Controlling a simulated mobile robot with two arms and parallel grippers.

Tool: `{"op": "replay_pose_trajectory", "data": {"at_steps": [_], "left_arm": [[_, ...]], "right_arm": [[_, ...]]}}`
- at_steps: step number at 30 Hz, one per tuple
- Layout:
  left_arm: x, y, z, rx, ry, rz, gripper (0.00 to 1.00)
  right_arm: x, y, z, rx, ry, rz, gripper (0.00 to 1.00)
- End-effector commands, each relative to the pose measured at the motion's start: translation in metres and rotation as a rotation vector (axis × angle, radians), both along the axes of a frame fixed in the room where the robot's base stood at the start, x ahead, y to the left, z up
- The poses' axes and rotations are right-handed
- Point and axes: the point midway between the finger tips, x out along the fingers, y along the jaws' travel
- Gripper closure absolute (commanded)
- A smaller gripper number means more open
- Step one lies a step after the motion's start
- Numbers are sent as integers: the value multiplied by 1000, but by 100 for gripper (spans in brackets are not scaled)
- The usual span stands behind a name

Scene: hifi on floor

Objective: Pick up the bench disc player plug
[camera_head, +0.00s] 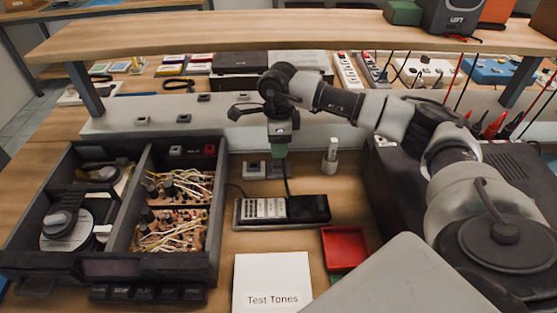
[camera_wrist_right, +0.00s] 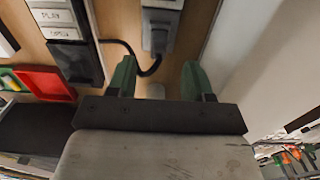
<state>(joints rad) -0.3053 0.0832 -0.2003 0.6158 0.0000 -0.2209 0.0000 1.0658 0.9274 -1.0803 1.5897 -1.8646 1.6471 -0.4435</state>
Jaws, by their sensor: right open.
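The bench disc player (camera_head: 150,262) is the open black unit at left, with a disc and wiring inside. A black cable (camera_wrist_right: 150,68) runs from a small button unit (camera_head: 268,208) to a grey plug-like block (camera_wrist_right: 160,32) in the right wrist view. I cannot tell for certain whether this block is the plug or a socket with the plug in it. My right gripper (camera_head: 281,150) is above the bench beside small grey blocks. In the wrist view its green fingers (camera_wrist_right: 158,80) are apart, with the grey block beyond their tips and nothing held. My left gripper is out of view.
A red tray (camera_head: 343,246) and a white "Test Tones" card (camera_head: 271,282) lie in front. A small upright white object (camera_head: 330,155) stands right of the gripper. A wooden shelf (camera_head: 290,30) spans above the bench. A dark case (camera_head: 385,205) is under my right arm.

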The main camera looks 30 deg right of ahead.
Motion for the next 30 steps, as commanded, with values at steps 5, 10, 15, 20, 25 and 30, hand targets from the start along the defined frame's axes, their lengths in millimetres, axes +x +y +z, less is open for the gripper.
{"op": "replay_pose_trajectory", "data": {"at_steps": [5,10,15,20,25,30], "left_arm": [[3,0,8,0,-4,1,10],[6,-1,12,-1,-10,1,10],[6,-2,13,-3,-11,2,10],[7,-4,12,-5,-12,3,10],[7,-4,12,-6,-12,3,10],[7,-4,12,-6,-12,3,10]], "right_arm": [[-2,1,-19,-1,4,0,49],[-2,1,-44,-1,3,-1,49],[-2,2,-53,1,0,0,49],[-2,2,-53,1,-1,0,49],[-2,2,-53,1,-1,0,75],[-2,2,-53,0,0,0,100]]}}
